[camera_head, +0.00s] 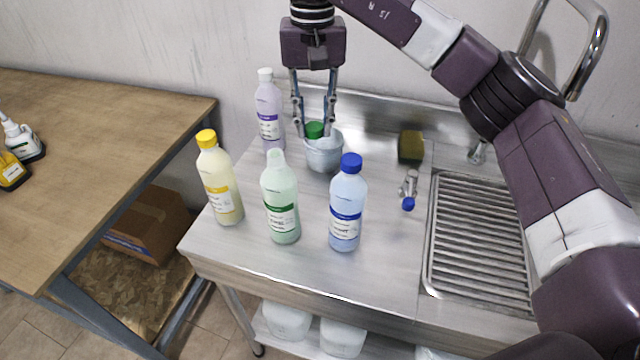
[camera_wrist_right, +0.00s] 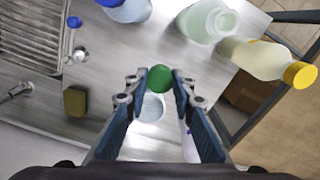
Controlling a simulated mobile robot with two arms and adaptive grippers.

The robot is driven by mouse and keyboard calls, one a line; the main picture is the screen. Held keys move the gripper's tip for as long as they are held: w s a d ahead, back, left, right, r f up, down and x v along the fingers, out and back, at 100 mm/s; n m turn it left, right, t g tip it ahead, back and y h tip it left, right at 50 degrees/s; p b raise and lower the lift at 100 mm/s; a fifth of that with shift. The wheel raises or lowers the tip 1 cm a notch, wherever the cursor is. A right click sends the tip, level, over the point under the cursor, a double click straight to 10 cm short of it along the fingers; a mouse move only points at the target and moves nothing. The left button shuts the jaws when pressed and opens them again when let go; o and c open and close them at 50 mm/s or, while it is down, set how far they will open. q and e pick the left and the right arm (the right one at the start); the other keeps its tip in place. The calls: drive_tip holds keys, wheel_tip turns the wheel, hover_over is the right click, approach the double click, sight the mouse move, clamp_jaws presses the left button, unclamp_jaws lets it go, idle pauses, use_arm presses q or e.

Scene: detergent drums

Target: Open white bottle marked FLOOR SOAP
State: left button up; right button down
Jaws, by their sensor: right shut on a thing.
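My right gripper (camera_head: 315,130) points down and is shut on a green cap (camera_head: 314,129), at the mouth of a grey cup (camera_head: 323,157). In the right wrist view, the cap (camera_wrist_right: 159,78) sits between the fingertips, with the cup (camera_wrist_right: 150,108) beside it. A pale bottle with a green label (camera_head: 281,203) stands upright with no cap on its neck; its open mouth (camera_wrist_right: 225,22) shows in the wrist view. A pale lilac bottle (camera_head: 269,108) has a white cap. Label words are too small to read. My left gripper is out of view.
A yellow-capped bottle (camera_head: 219,180) and a blue-capped bottle (camera_head: 347,207) flank the uncapped one. A sponge (camera_head: 411,147) and a metal fitting with a blue end (camera_head: 408,191) lie near the ribbed drainboard (camera_head: 480,240). A wooden table (camera_head: 90,140) stands left.

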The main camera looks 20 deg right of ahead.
drive_tip(key=shift+d+f, duration=0.25)
drive_tip(key=p, duration=0.2)
hover_over(317, 205)
wheel_tip(317, 205, down, 16)
drive_tip(key=shift+r, duration=0.2)
wheel_tip(317, 205, down, 4)
drive_tip(key=shift+p, duration=0.45)
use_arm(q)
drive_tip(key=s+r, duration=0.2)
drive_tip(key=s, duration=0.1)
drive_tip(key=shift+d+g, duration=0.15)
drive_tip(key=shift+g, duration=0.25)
use_arm(e)
drive_tip(key=shift+f+b, duration=0.2)
drive_tip(key=shift+b, duration=0.1)
drive_tip(key=c, duration=1.6)
unclamp_jaws()
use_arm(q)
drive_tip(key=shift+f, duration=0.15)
use_arm(e)
drive_tip(key=shift+r, duration=0.1)
